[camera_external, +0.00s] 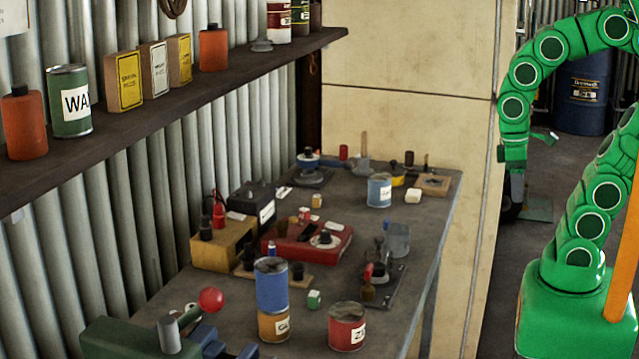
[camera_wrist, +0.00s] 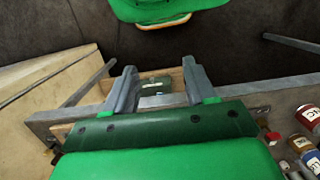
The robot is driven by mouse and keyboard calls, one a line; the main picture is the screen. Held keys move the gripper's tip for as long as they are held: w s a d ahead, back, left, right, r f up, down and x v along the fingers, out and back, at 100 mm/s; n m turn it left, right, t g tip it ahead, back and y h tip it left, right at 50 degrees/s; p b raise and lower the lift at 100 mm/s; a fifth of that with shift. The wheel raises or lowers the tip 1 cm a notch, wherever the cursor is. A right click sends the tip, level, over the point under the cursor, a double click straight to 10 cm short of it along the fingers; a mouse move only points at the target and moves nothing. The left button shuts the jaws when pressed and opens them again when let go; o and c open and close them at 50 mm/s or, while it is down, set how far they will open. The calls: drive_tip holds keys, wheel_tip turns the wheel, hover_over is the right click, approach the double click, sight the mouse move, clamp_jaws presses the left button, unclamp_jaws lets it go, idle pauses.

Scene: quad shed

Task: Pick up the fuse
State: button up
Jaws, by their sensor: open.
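My gripper (camera_wrist: 158,66) shows in the wrist view as two grey fingers standing well apart, with nothing clearly held. Beyond and between them lies a small dark green object with a pale mark (camera_wrist: 157,86) beside light wood; I cannot tell what it is. In the external view my green arm arches at the right, its end hanging past the table's right side; the fingers are not clear there. I cannot pick out the fuse for certain among the small items on the workbench (camera_external: 385,325).
Blue (camera_external: 271,285) and red (camera_external: 347,326) cans stand near the front of the bench. A red box (camera_external: 300,250) and yellow box (camera_external: 222,245) lie behind. A shelf (camera_external: 200,97) with tins runs along the left wall. A pale panel (camera_external: 405,110) stands behind the bench.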

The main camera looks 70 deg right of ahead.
drive_tip(key=shift+w, duration=0.1)
drive_tip(key=w+a+r, duration=0.2)
drive_tip(key=w+a, duration=0.2)
drive_tip(key=w, duration=1)
drive_tip(key=t, duration=0.2)
hover_over(310, 294)
drive_tip(key=d, duration=0.2)
wheel_tip(310, 294, down, 10)
drive_tip(key=shift+w+a, duration=0.1)
drive_tip(key=shift+a, duration=0.05)
drive_tip(key=shift+a+f, duration=0.2)
drive_tip(key=shift+f, duration=1.2)
drive_tip(key=shift+a+f, duration=0.2)
drive_tip(key=shift+f, duration=1.15)
drive_tip(key=shift+a+f, duration=0.2)
drive_tip(key=shift+f, duration=1.2)
drive_tip(key=shift+c, duration=0.4)
